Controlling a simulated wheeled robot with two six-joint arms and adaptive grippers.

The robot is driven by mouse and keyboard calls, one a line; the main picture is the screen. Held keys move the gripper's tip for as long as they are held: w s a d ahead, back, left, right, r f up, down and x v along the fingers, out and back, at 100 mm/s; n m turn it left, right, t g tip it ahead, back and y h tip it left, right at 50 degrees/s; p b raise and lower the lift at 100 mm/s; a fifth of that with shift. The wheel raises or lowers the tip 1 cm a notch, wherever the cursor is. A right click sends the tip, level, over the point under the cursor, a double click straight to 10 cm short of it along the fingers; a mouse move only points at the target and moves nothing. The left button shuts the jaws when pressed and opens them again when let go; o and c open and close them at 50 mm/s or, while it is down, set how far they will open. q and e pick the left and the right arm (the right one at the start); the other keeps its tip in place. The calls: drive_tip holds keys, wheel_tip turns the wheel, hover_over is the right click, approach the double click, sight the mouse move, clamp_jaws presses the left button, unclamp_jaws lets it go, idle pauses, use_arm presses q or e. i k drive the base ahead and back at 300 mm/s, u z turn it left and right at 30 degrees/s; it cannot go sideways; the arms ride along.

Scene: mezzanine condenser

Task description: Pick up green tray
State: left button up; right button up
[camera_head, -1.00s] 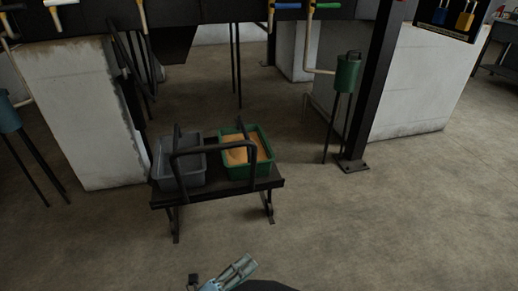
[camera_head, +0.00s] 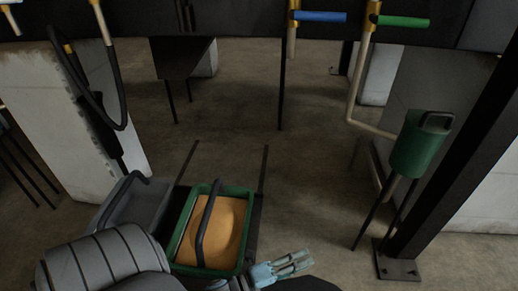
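The green tray (camera_head: 248,262) stands on a low dark stand at the bottom middle of the head view. It has a dark arched handle (camera_head: 206,220) and holds a tan-orange mass (camera_head: 228,228). My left arm comes in from the lower left and covers the tray's near left corner. My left gripper (camera_head: 298,261), with pale blue-grey fingers, is just right of the tray's near right corner in the picture. I see nothing between its fingers, but their spacing is too unclear to judge. My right gripper is not in view.
A grey tray (camera_head: 130,204) with a dark handle stands left of the green one, partly hidden by my arm. A green canister (camera_head: 420,147) on thin legs and a dark post (camera_head: 455,150) stand to the right. Open floor (camera_head: 320,190) lies between.

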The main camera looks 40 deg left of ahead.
sight(208, 241)
drive_tip(key=i, duration=1.6)
drive_tip(key=u, duration=3.2)
